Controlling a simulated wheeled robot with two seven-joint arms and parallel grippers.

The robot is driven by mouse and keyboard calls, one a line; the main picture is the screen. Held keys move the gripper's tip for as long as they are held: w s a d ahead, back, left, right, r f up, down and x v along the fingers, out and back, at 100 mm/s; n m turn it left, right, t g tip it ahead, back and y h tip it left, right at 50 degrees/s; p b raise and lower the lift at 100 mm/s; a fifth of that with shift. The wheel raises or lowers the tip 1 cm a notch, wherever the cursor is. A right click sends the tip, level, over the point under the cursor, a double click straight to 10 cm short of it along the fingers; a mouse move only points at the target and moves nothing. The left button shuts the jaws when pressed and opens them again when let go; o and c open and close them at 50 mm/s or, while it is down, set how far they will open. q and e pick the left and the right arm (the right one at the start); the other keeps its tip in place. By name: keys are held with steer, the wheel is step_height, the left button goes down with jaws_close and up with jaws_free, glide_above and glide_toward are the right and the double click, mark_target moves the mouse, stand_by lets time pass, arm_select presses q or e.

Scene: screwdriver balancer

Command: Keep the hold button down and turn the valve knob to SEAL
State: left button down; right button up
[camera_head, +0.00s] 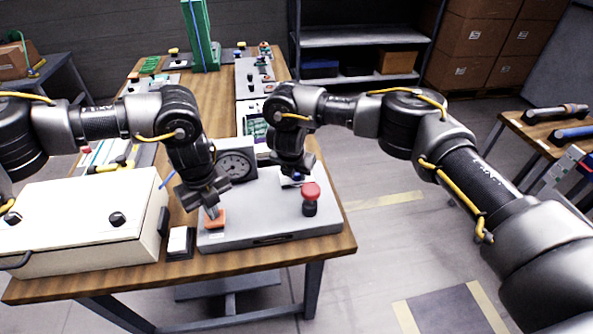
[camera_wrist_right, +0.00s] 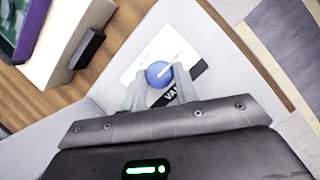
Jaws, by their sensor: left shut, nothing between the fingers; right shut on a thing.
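The hold button (camera_head: 215,222), an orange square block, sits at the front left of the grey panel box (camera_head: 270,238). My left gripper (camera_head: 211,212) is shut and empty, its tips down on the button or just over it; I cannot tell whether it is pressed. The blue valve knob (camera_wrist_right: 159,73) is on a white label plate (camera_wrist_right: 150,50); its white pointer line aims up and right in the right wrist view. My right gripper (camera_wrist_right: 160,90) is shut on the knob. The SEAL mark is not readable.
A cream case (camera_head: 85,225) and a small black-and-white block (camera_head: 180,243) lie to the left. The table's right edge is close.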

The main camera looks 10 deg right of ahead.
arm_select(q)
steer(key=shift+f, duration=0.1)
stand_by(0.3)
arm_select(e)
steer(key=o, duration=1)
steer(key=v, duration=1.2)
arm_select(q)
steer(key=shift+r+p, duration=2.5)
steer(key=shift+r, duration=1.1)
arm_select(e)
step_height(320, 180, up, 5)
steer(key=shift+f, duration=0.1)
